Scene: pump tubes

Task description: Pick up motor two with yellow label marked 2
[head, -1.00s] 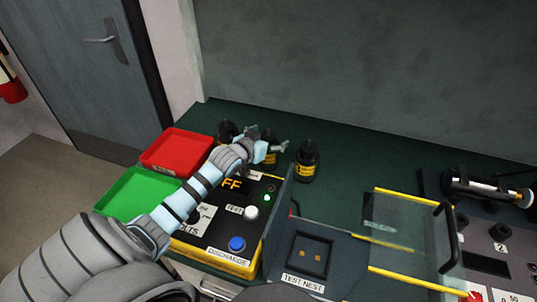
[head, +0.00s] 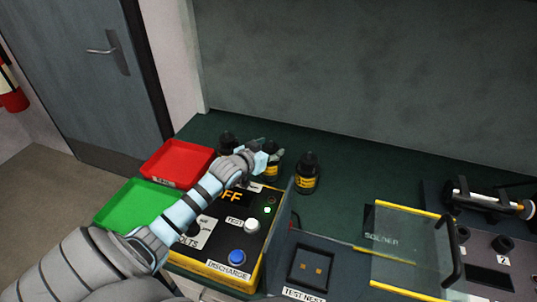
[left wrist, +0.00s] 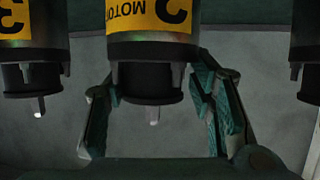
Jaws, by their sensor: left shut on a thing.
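Motor two (head: 270,173) is a black cylinder with a yellow label, the middle of three motors on the green bench. In the left wrist view motor two (left wrist: 152,50) appears upside down, its label showing "MOTOR" and a 2. My left gripper (head: 268,152) reaches over the tester and is shut on motor two near its top. In the left wrist view its fingers (left wrist: 155,105) stand on both sides of the motor's narrower dark end. The arm hides part of the motor in the head view. My right gripper is not in view.
Another motor (head: 227,142) stands to the left and one (head: 306,174) to the right, close by. A red tray (head: 177,160) and a green tray (head: 137,204) lie left of the yellow tester (head: 217,266). A test nest (head: 311,268) and a clear guard (head: 410,242) are right.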

